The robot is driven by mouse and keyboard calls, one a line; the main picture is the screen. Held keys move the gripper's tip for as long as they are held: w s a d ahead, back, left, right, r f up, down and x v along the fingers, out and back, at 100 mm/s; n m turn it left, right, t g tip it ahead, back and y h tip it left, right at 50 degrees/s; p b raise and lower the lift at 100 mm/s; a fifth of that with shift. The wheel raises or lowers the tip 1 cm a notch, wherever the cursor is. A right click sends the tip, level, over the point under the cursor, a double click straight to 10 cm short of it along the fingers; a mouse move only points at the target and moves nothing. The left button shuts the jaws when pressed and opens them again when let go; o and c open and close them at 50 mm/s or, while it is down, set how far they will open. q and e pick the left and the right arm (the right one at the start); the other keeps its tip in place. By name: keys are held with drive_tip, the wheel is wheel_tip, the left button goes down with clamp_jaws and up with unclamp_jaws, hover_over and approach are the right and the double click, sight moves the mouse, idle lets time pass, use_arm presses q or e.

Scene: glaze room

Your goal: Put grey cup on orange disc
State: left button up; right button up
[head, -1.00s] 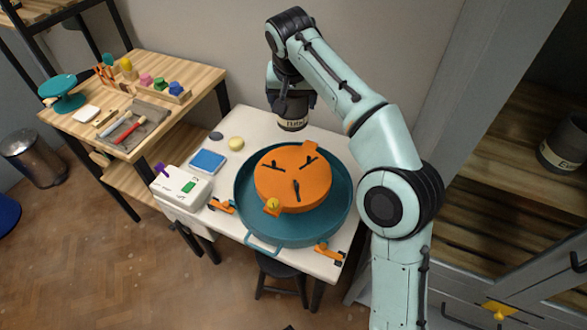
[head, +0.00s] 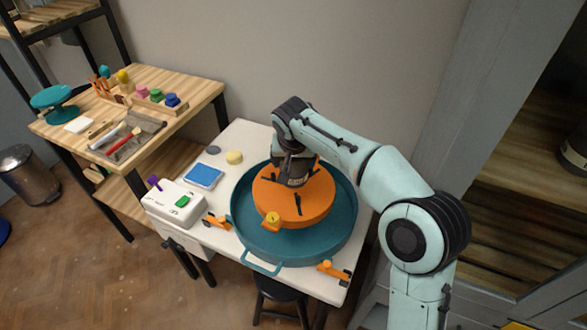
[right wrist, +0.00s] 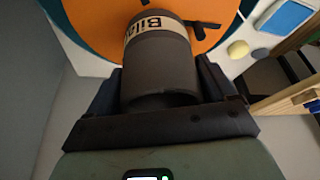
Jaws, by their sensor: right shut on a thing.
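The grey cup (head: 295,181) is dark with a pale lettered band. My right gripper (head: 292,161) is shut on it, over the back part of the orange disc (head: 310,207). The disc lies in a round teal tray (head: 342,222) and has dark slots and a yellow knob at its front. In the right wrist view the cup (right wrist: 160,65) sits between the fingers, with the orange disc (right wrist: 100,18) beyond its banded end. I cannot tell whether the cup touches the disc. My left gripper is not in view.
Left of the tray on the white table (head: 217,225) are a blue pad (head: 204,176), a yellow sponge (head: 234,158) and a white box with a green button (head: 176,203). Orange clamps (head: 331,270) are at the table's front. A wooden workbench (head: 190,88) with tools stands further left.

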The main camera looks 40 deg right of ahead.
drive_tip(key=shift+f, duration=1.25)
drive_tip(key=shift+f+b, duration=0.1)
drive_tip(key=shift+b, duration=0.2)
drive_tip(key=o, duration=1)
drive_tip(key=shift+o, duration=0.2)
drive_tip(key=p+v, duration=0.2)
drive_tip(key=v, duration=1)
drive_tip(key=shift+p, duration=0.35)
